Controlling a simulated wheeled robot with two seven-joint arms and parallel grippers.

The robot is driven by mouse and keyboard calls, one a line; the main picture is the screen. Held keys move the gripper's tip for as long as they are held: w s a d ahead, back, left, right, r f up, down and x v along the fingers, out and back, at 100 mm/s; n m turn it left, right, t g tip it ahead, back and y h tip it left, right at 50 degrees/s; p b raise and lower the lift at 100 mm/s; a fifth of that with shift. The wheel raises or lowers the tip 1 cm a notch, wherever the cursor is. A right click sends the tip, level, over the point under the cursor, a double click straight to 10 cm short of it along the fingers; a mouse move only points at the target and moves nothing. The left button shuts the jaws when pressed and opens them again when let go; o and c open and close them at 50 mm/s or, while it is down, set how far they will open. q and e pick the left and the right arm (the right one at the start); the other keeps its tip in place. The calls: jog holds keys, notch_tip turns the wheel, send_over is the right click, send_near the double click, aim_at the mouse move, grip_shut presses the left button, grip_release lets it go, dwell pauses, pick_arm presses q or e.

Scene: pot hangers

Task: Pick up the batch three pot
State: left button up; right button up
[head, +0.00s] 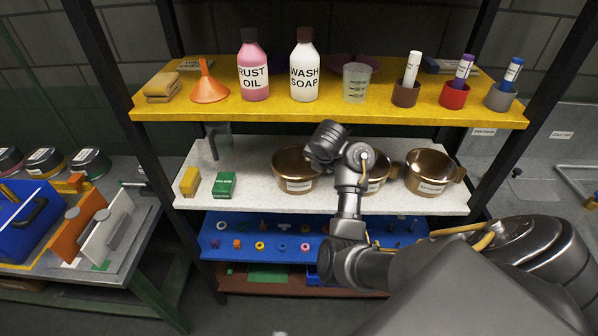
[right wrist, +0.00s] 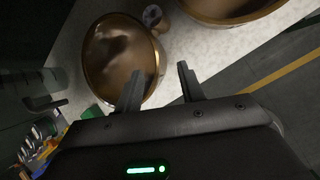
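Three brass pots stand on the white middle shelf: a left pot (head: 284,161), a middle pot (head: 378,184) partly hidden by my right arm, and a right pot (head: 424,170). Each front label is too small to read, so I cannot tell which is batch three. My right gripper (right wrist: 158,86) is open and empty in the right wrist view. One fingertip overlaps the rim of a near pot (right wrist: 112,55); touching cannot be told. Another pot (right wrist: 232,8) is at the top edge. In the head view its fingers are hidden behind the wrist. My left gripper is not in view.
The yellow shelf (head: 330,112) above holds bottles, an orange funnel and marker cups. A green box (head: 224,185) and yellow block (head: 190,181) stand on the white shelf's left. The blue shelf (head: 225,240) below holds small parts. A black post (head: 520,120) stands right.

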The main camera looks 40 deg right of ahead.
jog(key=b+x, duration=0.5)
jog(key=x, duration=0.5)
jog(key=shift+w+a+f+b, duration=0.1)
jog(key=shift+w+b, duration=0.1)
jog(key=shift+b, duration=0.1)
jog(key=shift+w+d+f, duration=0.2)
jog(key=shift+w+f, duration=0.05)
jog(key=shift+f, duration=0.1)
jog(key=shift+r, duration=0.1)
jog(key=shift+a, duration=0.1)
jog(key=shift+r, duration=0.1)
jog(key=shift+c, duration=0.8)
grip_shut()
